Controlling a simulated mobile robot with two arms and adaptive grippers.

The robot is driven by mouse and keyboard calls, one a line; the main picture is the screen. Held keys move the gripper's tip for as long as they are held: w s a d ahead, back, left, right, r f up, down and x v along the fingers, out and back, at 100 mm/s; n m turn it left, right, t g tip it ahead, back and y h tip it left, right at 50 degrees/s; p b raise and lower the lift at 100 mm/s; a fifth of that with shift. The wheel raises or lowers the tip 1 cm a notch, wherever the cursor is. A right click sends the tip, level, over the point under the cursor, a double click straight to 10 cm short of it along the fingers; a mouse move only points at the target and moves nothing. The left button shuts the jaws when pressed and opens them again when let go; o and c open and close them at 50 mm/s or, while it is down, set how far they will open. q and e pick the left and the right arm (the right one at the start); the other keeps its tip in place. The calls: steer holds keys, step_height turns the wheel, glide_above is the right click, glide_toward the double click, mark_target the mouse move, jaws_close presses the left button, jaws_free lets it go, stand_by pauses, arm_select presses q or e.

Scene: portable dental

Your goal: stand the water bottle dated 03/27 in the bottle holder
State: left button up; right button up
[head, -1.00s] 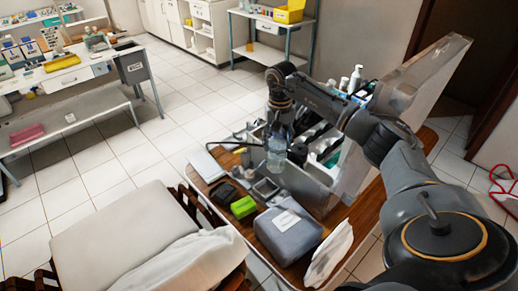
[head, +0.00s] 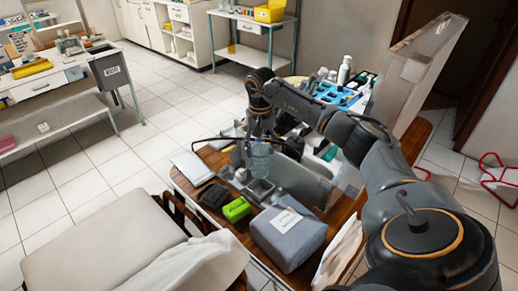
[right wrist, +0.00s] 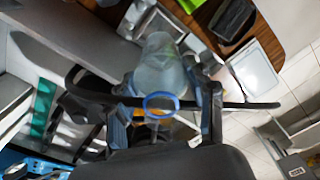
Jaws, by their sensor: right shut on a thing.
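A clear water bottle (head: 260,160) is held upright at the open grey dental case, above or beside its small compartments. My right gripper (head: 261,139) is shut on its upper part. In the right wrist view the translucent bottle (right wrist: 162,72) sits between the fingers (right wrist: 165,92), with a blue ring near its neck. Its date cannot be read. A thin black curved loop (head: 210,141) passes beside the gripper and shows on both sides in the wrist view (right wrist: 258,105); I cannot tell whether it is the bottle holder or whether the bottle is inside it. My left gripper is not in view.
A green block (head: 236,209), a black pouch (head: 213,195), a white pad (head: 191,168) and a grey bag (head: 288,236) lie on the wooden table (head: 196,199) around the case. The tall case lid (head: 420,65) stands at the right. A cushioned chair (head: 90,240) is at the front left.

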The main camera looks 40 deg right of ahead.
mark_target(261, 170)
steer(key=shift+f+b, duration=1)
steer(key=shift+f, duration=0.55)
steer(key=shift+s+f, duration=0.2)
steer(key=shift+f, duration=0.15)
steer(key=shift+a+f+b, duration=0.1)
steer(key=shift+f+b, duration=0.2)
steer(key=shift+b, duration=0.15)
steer(key=shift+f+b, duration=0.95)
steer(key=shift+f, duration=0.4)
steer(key=shift+f, duration=0.1)
steer(key=shift+f+b, duration=0.7)
steer(key=shift+f, duration=0.2)
steer(key=shift+f, duration=0.15)
